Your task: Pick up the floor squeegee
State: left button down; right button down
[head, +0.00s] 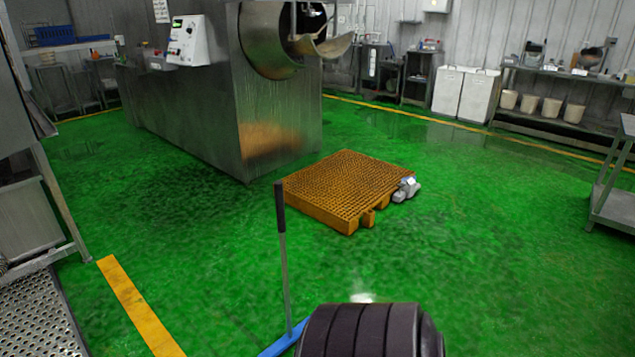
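The floor squeegee stands upright in the head view, left of the bottom middle. It has a black grip (280,207), a thin grey pole (286,285) and a blue head (281,343) on the green floor. The right end of the blue head is hidden behind a dark ribbed rounded part at the bottom edge, and its left end runs to the bottom of the picture. Neither of my grippers shows in this view, and nothing is seen holding the squeegee.
An orange slatted pallet (350,185) lies beyond the squeegee, with small grey items (406,190) at its right corner. A large steel drum machine (270,120) stands behind. A metal frame and perforated step (35,315) are at left. Green floor is open at right.

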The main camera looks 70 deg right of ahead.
aim_at(288, 340)
jog(key=z, duration=2.05)
